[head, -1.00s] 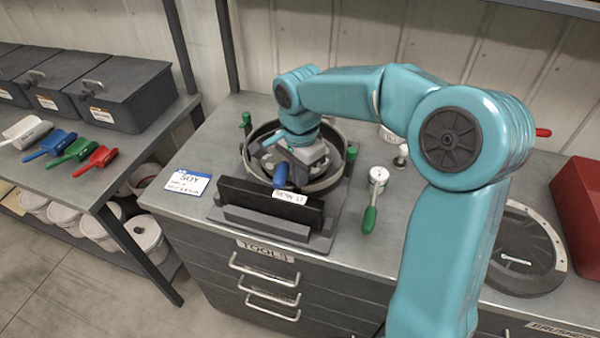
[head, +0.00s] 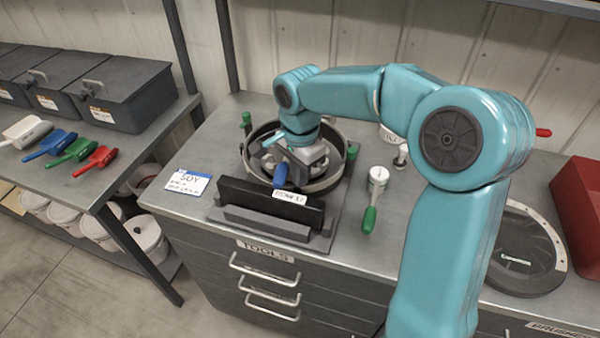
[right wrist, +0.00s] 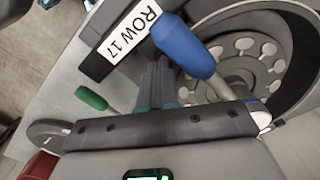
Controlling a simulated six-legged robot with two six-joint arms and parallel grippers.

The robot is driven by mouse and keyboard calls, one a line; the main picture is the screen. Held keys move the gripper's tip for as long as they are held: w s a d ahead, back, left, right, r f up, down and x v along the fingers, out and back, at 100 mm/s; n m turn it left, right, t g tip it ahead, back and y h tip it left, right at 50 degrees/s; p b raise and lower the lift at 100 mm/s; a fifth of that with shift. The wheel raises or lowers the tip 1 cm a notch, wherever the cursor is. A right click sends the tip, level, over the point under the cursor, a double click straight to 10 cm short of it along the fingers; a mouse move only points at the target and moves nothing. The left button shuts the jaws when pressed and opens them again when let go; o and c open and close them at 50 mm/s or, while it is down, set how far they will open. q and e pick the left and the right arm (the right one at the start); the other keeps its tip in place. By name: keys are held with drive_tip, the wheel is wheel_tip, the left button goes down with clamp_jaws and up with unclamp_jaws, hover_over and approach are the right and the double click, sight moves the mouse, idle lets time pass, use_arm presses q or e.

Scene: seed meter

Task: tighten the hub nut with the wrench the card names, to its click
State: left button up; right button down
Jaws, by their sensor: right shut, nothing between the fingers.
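The seed meter (head: 340,183) is a round dark housing on the bench. A blue-handled wrench (head: 280,175) lies across its opening; in the right wrist view its blue handle (right wrist: 183,45) leads to a pale shaft over the seed disc. My right gripper (head: 300,163) is over the meter, shut and empty, with its fingers beside the blue handle. The hub nut and wrench head are hidden. A green-handled wrench (head: 373,200) with a round white head lies to the right. A red handle (head: 543,132) shows behind my arm. The card (head: 188,183) reads SOY; its smaller lines are unreadable. My left gripper is out of view.
A black plate labelled ROW 17 (head: 250,196) stands in front of the meter. A dark round cover (head: 525,265) and a red bin (head: 580,205) are at the right. Coloured scoops (head: 60,148) and dark boxes (head: 120,92) are on the left table. Bench around the green wrench is clear.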

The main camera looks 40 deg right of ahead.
sight(283, 171)
drive_tip(key=shift+w+a, duration=0.1)
idle(0.5)
drive_tip(key=shift+w+a+p, duration=0.3)
drive_tip(key=shift+w+a, duration=0.5)
drive_tip(key=shift+a, duration=0.1)
drive_tip(key=shift+w+a, duration=0.15)
drive_tip(key=shift+w+a, duration=0.1)
drive_tip(key=shift+w, duration=0.05)
drive_tip(key=shift+w+a+p, duration=0.5)
drive_tip(key=shift+w+a, duration=0.15)
drive_tip(key=shift+w, duration=0.2)
drive_tip(key=shift+w, duration=0.1)
